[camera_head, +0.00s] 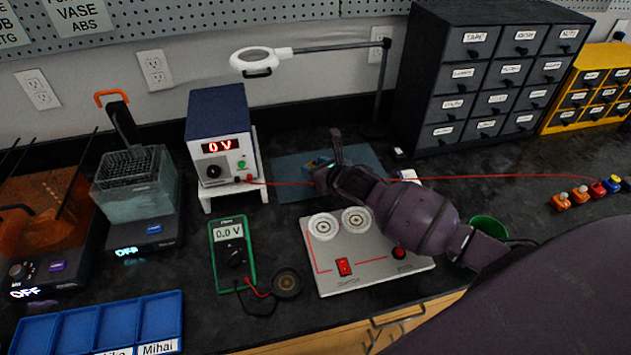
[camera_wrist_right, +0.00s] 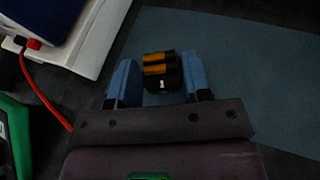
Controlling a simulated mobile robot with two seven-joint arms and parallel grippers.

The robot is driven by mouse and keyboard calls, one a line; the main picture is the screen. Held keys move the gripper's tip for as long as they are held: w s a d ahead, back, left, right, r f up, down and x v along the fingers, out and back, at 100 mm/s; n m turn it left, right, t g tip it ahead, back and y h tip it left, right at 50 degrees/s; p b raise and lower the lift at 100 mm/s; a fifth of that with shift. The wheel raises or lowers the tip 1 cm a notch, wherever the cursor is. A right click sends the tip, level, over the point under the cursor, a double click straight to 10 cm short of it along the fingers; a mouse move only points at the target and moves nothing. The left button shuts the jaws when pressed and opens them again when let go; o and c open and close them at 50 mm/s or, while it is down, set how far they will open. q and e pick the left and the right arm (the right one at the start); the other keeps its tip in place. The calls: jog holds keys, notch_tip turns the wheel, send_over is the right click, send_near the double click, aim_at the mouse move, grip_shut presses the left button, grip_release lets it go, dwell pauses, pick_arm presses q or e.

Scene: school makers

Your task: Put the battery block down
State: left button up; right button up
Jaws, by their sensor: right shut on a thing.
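The battery block (camera_wrist_right: 161,72), black with orange-brown cells, shows between the two blue fingers of my right gripper (camera_wrist_right: 158,84) in the right wrist view. The gripper is shut on it. In the head view my right gripper (camera_head: 328,168) is over the blue-grey mat (camera_head: 289,166), behind the white switch board (camera_head: 376,270). The block is mostly hidden by the gripper there. I cannot tell whether the block touches the mat. The mat also shows in the right wrist view (camera_wrist_right: 245,65). My left gripper is out of view.
A power supply (camera_head: 212,132) on a white stand is left of the mat. A red wire (camera_head: 285,183) runs across it. A green multimeter (camera_head: 231,254) lies in front. A magnifier lamp (camera_head: 262,62) and drawer cabinet (camera_head: 490,75) stand behind. The mat's right part looks clear.

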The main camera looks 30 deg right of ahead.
notch_tip(320, 180, down, 4)
jog(key=shift+f+b, duration=0.25)
jog(key=shift+b, duration=0.2)
jog(key=shift+r, duration=0.1)
jog(key=o, duration=1)
jog(key=p+v, duration=0.2)
jog(key=v, duration=1)
